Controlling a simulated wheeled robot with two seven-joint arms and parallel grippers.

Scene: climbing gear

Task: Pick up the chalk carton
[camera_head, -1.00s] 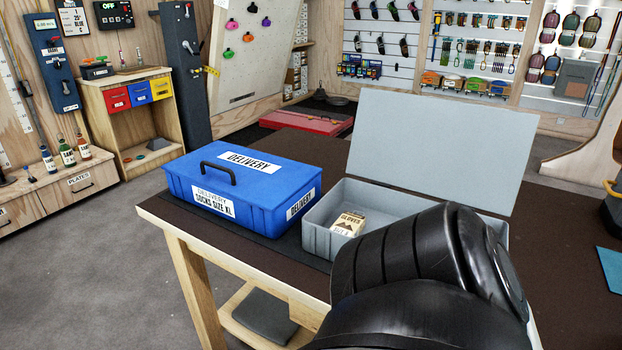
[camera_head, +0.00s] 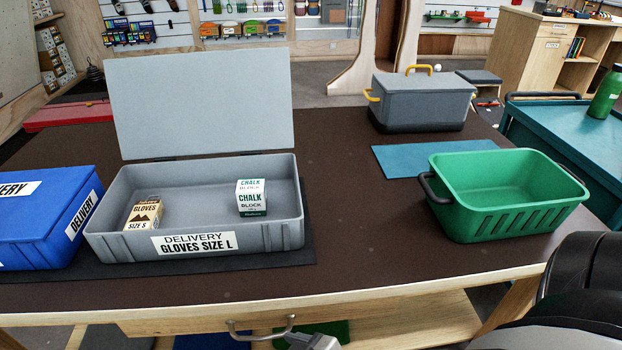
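The chalk carton (camera_head: 251,197), a small white box with a dark green base marked CHALK BLOCK, stands upright inside the open grey delivery box (camera_head: 128,247), towards its right side. The box's label reads GLOVES SIZE L, and its lid (camera_head: 200,103) is raised at the back. A tan gloves carton (camera_head: 143,213) sits apart from it at the left end of the box. Black parts of my arm show at the lower right, away from the carton.
A closed blue delivery box (camera_head: 40,225) stands left of the grey one. A green basket (camera_head: 508,205), teal mat (camera_head: 408,160) and grey case with yellow handles (camera_head: 422,103) are to the right. The dark tabletop (camera_head: 365,235) between grey box and basket is clear.

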